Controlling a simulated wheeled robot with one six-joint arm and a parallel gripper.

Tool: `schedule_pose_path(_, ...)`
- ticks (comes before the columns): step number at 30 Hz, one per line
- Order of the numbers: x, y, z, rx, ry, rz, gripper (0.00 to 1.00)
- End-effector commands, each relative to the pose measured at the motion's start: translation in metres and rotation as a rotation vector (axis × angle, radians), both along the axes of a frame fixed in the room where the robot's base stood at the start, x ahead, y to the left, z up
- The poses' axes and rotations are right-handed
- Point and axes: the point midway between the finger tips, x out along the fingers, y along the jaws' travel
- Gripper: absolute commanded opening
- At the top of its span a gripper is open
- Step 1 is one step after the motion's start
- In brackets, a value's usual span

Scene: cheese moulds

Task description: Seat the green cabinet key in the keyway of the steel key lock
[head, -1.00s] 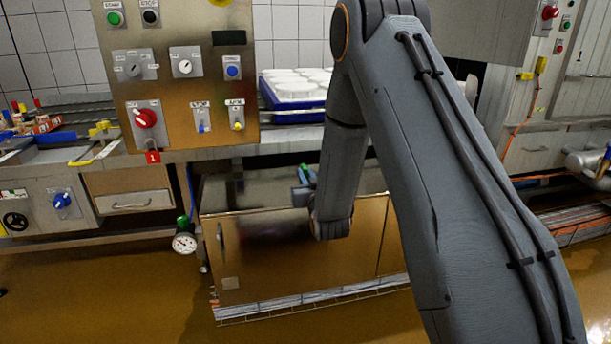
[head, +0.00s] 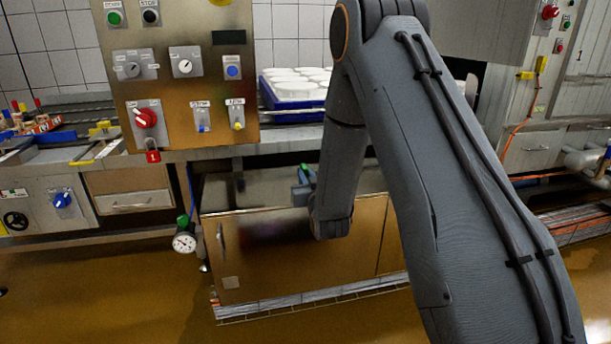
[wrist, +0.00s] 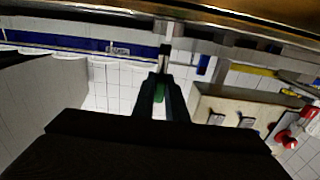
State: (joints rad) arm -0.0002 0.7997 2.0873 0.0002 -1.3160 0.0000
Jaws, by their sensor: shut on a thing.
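My gripper (wrist: 160,98) is shut on the green key (wrist: 159,93) in the wrist view. Only a small green part of the key shows between the dark fingers. A narrow steel piece (wrist: 165,58) stands just beyond the fingertips, in line with them. I cannot tell whether it is the key's shank or part of the key lock, nor whether key and lock touch. In the head view my gripper (head: 304,178) is small and partly hidden by my arm, beside the cabinet front. The keyway is not clearly visible in either view.
A brass control panel (head: 182,85) with a red rotary switch (head: 146,118) stands left of my arm. A blue tray (head: 284,105) of white moulds sits behind. A brass-coloured cabinet (head: 275,250) stands below, with a pressure gauge (head: 184,242) to its left.

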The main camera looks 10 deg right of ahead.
Motion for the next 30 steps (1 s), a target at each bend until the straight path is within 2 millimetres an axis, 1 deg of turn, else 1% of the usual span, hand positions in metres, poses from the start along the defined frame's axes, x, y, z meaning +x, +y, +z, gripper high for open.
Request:
schedule_pose_path(20, 0.0001, 0.0000, -0.0001, 0.000, 0.000, 0.000, 0.00)
schedule_pose_path(30, 0.0001, 0.0000, -0.0065, 0.000, 0.000, 0.000, 0.00)
